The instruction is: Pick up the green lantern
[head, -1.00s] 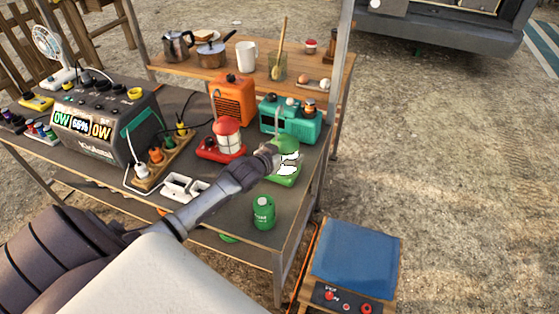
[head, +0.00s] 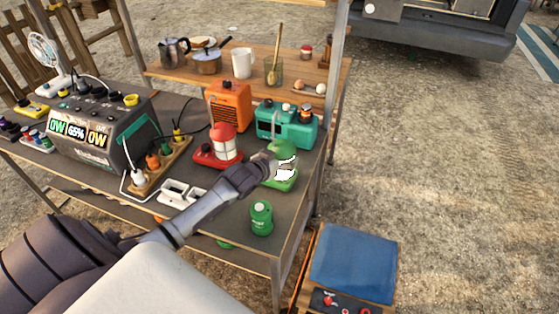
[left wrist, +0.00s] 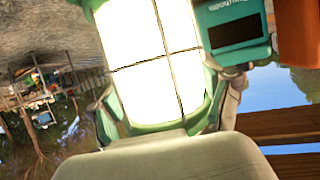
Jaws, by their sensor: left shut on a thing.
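The green lantern (head: 284,149) stands upright on the dark lower table, in front of the teal box, with its white lit panes showing. In the left wrist view the lantern (left wrist: 155,55) fills the middle, its glowing panes and green frame very close. My left gripper (head: 269,161) reaches it from the left and is shut on it. In the left wrist view its fingers (left wrist: 168,118) lie on both sides of the lantern's body. Part of the lantern is hidden behind the gripper. My right gripper is in no view.
A red lantern (head: 223,144) stands just left, the teal box (head: 288,126) close behind, and a green canister (head: 261,218) in front. An orange heater (head: 230,103) and a power station (head: 100,130) stand further left. A table post (head: 327,150) rises right.

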